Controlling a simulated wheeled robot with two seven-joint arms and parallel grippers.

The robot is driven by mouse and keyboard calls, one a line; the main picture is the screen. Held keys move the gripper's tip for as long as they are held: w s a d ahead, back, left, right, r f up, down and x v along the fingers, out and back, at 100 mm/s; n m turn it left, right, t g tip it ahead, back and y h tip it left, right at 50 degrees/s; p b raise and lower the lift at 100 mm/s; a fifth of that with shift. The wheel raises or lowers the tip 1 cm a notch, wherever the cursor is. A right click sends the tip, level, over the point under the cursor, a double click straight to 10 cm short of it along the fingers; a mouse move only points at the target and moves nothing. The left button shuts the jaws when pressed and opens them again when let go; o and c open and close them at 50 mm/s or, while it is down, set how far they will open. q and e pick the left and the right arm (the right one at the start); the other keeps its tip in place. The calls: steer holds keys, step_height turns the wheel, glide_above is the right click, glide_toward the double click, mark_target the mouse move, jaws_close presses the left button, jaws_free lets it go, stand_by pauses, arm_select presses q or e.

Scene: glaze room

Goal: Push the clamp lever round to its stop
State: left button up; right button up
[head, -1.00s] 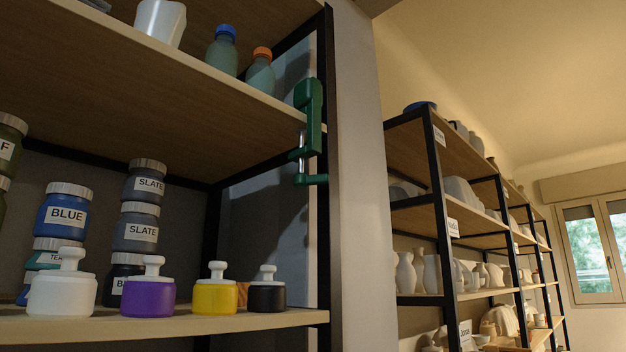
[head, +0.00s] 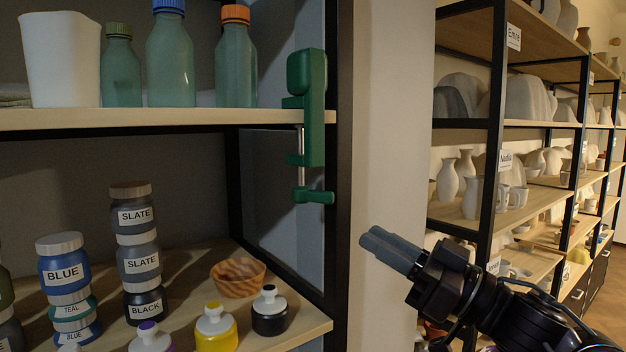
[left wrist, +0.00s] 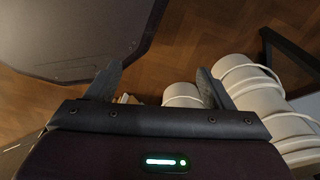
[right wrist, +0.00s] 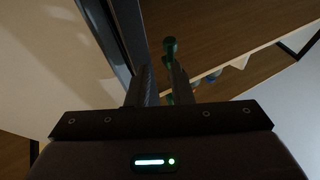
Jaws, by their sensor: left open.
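The green clamp (head: 314,110) grips the edge of the upper shelf board, beside the black post. Its lever (head: 315,196) is a short green bar at the foot of the bright screw, pointing right in the head view. My right gripper (head: 379,248) is below and right of the lever, apart from it, its fingers close together and empty. In the right wrist view green clamp parts (right wrist: 170,46) show beyond the fingertips (right wrist: 160,68); which part is the lever is unclear there. My left gripper (left wrist: 160,72) is open over the floor, outside the head view.
Bottles (head: 236,65) stand on the upper shelf (head: 150,119). Jars, a wooden bowl (head: 238,280) and small pots fill the lower shelf. White rolls (left wrist: 255,95) lie near the left gripper. A pottery rack stands at right.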

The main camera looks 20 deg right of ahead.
mark_target(334, 200)
steer(key=shift+n+g+y, duration=0.5)
steer(key=shift+y, duration=0.1)
steer(key=w+a+r+p, duration=0.2)
steer(key=a+r, duration=0.1)
steer(key=w+a+r+p, duration=0.1)
steer(key=a+r, duration=0.1)
steer(key=shift+w+r+p, duration=0.1)
steer(key=shift+r+p, duration=0.1)
steer(key=shift+p, duration=0.15)
steer(key=shift+w+a+r, duration=0.1)
steer(key=shift+w+a, duration=0.35)
arm_select(q)
steer(key=r, duration=0.1)
steer(key=s+r, duration=0.1)
steer(key=r, duration=0.2)
steer(key=shift+s+a+r, duration=0.15)
steer(key=shift+s+a, duration=0.05)
steer(key=shift+s, duration=0.05)
arm_select(e)
jaws_close()
